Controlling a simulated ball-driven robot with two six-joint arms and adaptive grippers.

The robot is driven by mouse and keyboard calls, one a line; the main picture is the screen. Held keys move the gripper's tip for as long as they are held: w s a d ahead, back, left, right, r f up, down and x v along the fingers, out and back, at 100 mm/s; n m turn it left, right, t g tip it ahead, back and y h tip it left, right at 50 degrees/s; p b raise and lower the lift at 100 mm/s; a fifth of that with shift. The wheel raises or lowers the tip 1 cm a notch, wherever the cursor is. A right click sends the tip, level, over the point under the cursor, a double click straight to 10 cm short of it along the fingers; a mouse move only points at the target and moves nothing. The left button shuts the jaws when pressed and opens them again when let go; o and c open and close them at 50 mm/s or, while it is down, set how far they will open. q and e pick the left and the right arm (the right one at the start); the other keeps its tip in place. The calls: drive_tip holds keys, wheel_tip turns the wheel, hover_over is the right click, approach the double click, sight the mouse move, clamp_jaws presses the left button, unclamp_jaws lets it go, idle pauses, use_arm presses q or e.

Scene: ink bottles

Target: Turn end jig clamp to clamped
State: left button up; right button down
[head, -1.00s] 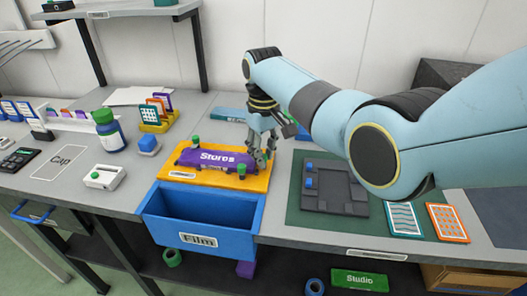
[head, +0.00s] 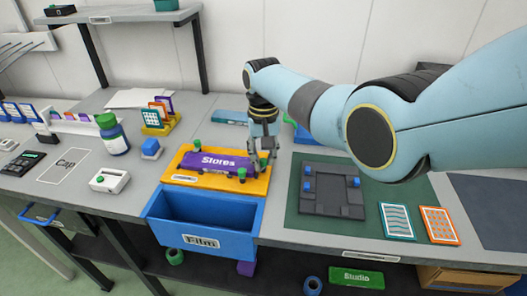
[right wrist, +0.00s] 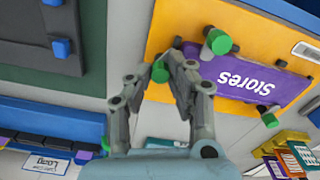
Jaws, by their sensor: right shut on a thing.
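The jig is an orange board (head: 176,178) on the bench, holding a purple plate marked "Stores" (head: 222,161). Green-knobbed clamps stand around the plate: one at the back left (head: 197,144) and one at the front right (head: 242,173). My right gripper (head: 266,160) points down at the jig's right end. In the right wrist view, its fingers are shut on the end clamp's green knob (right wrist: 160,72), beside the plate's end. The fingers partly hide this clamp, and I cannot tell its exact angle. My left gripper is out of view.
An open blue "Film" bin (head: 205,241) stands in front of the jig. A green mat (head: 293,205) with a dark grey fixture (head: 330,200) lies to the right.

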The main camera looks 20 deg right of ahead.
sight(263, 160)
drive_tip(key=m+p, duration=0.1)
drive_tip(key=m, duration=0.1)
drive_tip(key=shift+r+m, duration=0.1)
drive_tip(key=shift+m, duration=0.3)
drive_tip(key=m, duration=0.3)
drive_tip(key=shift+m+p, duration=0.3)
drive_tip(key=shift+p, duration=0.05)
drive_tip(key=m, duration=0.5)
drive_tip(key=shift+m+p, duration=0.3)
drive_tip(key=shift+p, duration=0.05)
drive_tip(key=shift+w, duration=0.1)
drive_tip(key=c, duration=1.2)
unclamp_jaws()
wheel_tip(263, 160, up, 12)
